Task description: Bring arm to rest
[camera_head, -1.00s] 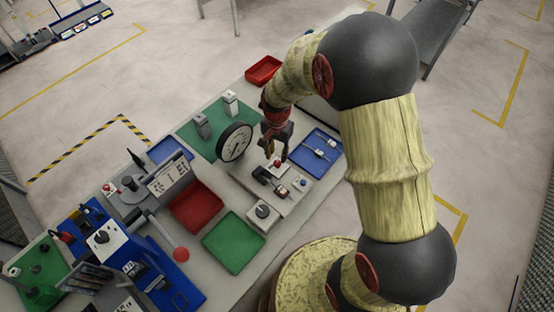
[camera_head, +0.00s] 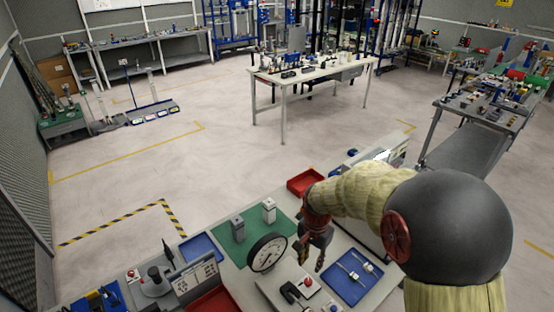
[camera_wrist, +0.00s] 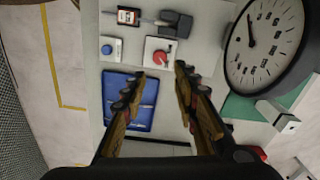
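My arm, with yellowish segments and dark round joints, reaches in from the right of the head view over a workbench (camera_head: 236,281). My gripper (camera_head: 314,249) hangs above the bench, between the round dial gauge (camera_head: 267,252) and the blue tray (camera_head: 352,279). In the wrist view my gripper (camera_wrist: 159,76) has its two fingers spread apart with nothing between them. The dial gauge (camera_wrist: 265,45) is at the upper right there, and the blue tray (camera_wrist: 131,101) shows behind the left finger. A red button on a white box (camera_wrist: 160,52) lies beyond the fingertips.
A red tray (camera_head: 304,183) is on the bench behind my gripper. Two grey blocks (camera_head: 238,229) (camera_head: 268,211) stand on a green mat (camera_head: 251,235). Open floor (camera_head: 200,160) lies beyond the bench. A white table (camera_head: 310,75) with parts stands farther back.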

